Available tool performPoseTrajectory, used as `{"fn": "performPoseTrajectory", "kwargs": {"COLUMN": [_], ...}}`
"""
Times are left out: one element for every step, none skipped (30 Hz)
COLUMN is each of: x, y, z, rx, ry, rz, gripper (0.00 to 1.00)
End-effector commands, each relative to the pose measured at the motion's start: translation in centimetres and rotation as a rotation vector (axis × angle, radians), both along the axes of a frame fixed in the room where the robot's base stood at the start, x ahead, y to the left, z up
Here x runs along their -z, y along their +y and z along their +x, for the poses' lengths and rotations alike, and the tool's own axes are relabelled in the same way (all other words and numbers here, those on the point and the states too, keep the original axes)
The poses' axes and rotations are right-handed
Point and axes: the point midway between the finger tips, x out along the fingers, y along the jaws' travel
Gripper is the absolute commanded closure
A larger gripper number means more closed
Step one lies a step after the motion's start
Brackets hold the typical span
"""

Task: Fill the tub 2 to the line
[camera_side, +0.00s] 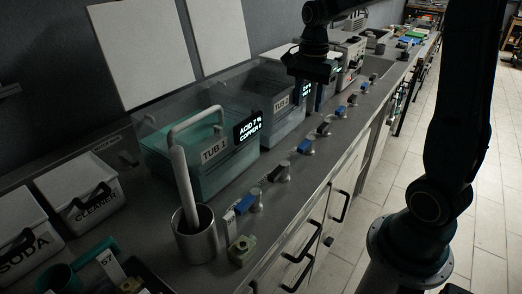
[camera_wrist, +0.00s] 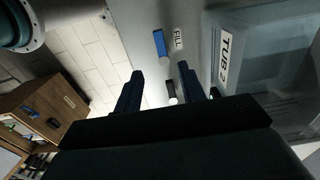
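Tub 2 (camera_side: 283,124) is a clear tub on the counter behind tub 1. Its label also shows at the right of the wrist view (camera_wrist: 227,55). I cannot make out its fill line or liquid level. A blue valve handle (camera_wrist: 159,43) with a FILL label (camera_wrist: 178,39) lies ahead of my gripper (camera_wrist: 160,69). A black handle (camera_wrist: 171,89) shows between my fingers, lower in the picture. My fingers are apart with nothing gripped. In the side view my gripper (camera_side: 313,68) hangs above the counter by tub 2; its fingertips are hard to make out.
Tub 1 (camera_side: 205,168) holds greenish liquid, with a display (camera_side: 248,128) at its corner. Several blue and black handles line the counter's front edge. The floor in front is clear.

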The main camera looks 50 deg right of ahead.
Motion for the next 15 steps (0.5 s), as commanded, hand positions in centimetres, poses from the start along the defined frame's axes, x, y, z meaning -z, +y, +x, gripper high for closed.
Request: {"fn": "performPoseTrajectory", "kwargs": {"x": [0.5, 0.8, 1.3, 1.7, 2.1, 2.6, 3.1, 3.5, 4.1, 4.6, 5.1, 5.7, 6.1, 6.6, 7.3], "y": [0.0, 0.0, 0.0, 0.0, 0.0, 0.0, 0.0, 0.0, 0.0, 0.1, 0.1, 0.0, 0.0, 0.0, 0.0], "z": [0.0, 0.0, -0.1, -0.1, -0.1, 0.0, -0.1, -0.1, -0.1, -0.1, -0.1, -0.1, -0.1, -0.1, -0.1], "rx": [-0.001, -0.001, -0.001, -0.001, -0.001, -0.001, -0.001, -0.001, -0.002, -0.002, -0.002, -0.002, -0.002, -0.002, -0.002], "ry": [0.001, 0.002, 0.002, 0.003, 0.003, 0.003, 0.004, 0.003, 0.003, 0.003, 0.004, 0.003, 0.003, 0.003, 0.003], "rz": [0.001, 0.001, 0.001, 0.001, 0.002, 0.001, 0.002, 0.001, 0.002, 0.002, 0.002, 0.002, 0.002, 0.002, 0.002], "gripper": [0.60, 0.60, 0.60, 0.60, 0.60, 0.60, 0.60, 0.60, 0.60, 0.60, 0.60, 0.60, 0.60, 0.60, 0.60]}}
